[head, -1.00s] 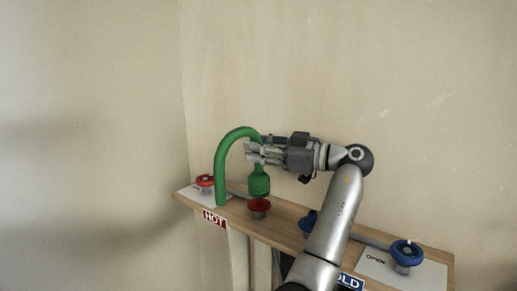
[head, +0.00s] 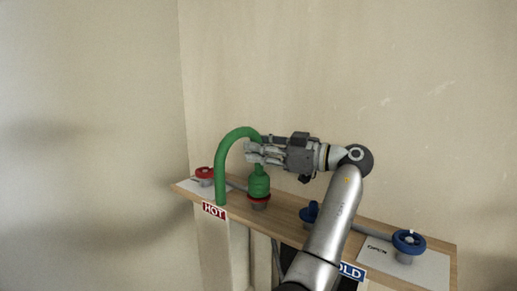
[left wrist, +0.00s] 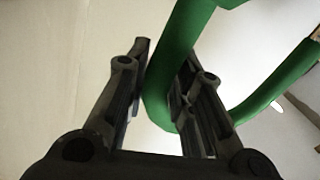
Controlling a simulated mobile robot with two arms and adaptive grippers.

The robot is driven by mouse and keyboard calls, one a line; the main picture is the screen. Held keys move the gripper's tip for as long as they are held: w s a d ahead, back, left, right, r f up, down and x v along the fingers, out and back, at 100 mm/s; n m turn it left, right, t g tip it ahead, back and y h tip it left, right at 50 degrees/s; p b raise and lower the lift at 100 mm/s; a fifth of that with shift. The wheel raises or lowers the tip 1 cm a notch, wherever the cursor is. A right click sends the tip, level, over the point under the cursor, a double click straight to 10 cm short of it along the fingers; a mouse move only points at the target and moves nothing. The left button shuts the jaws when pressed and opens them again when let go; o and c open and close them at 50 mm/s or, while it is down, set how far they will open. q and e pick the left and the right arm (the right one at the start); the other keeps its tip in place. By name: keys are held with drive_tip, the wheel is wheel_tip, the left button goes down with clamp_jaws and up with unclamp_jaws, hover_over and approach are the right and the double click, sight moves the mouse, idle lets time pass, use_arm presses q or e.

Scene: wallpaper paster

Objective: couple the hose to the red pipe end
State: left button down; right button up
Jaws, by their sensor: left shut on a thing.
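The green hose (head: 222,165) arches up from the left part of the shelf and bends down to a wider green end (head: 259,186). That end points down at the red pipe end (head: 258,203) and appears to meet its rim; I cannot tell how deep it sits. My left gripper (head: 252,152) is shut on the hose just above the wider end. In the left wrist view the green hose (left wrist: 176,58) passes between the fingers (left wrist: 160,90). My right gripper is not in view.
A wooden shelf (head: 283,217) carries a red valve (head: 204,173) at left, a blue pipe end (head: 310,213) behind my arm, and a blue valve (head: 408,241) at right. HOT (head: 214,210) and COLD (head: 350,272) labels mark its front. The wall stands close behind.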

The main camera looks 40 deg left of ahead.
use_arm(q)
drive_tip(key=shift+f, duration=0.2)
drive_tip(key=c, duration=1.2)
unclamp_jaws()
drive_tip(key=shift+o, duration=0.2)
drive_tip(key=v, duration=1.2)
drive_tip(key=shift+r, duration=0.15)
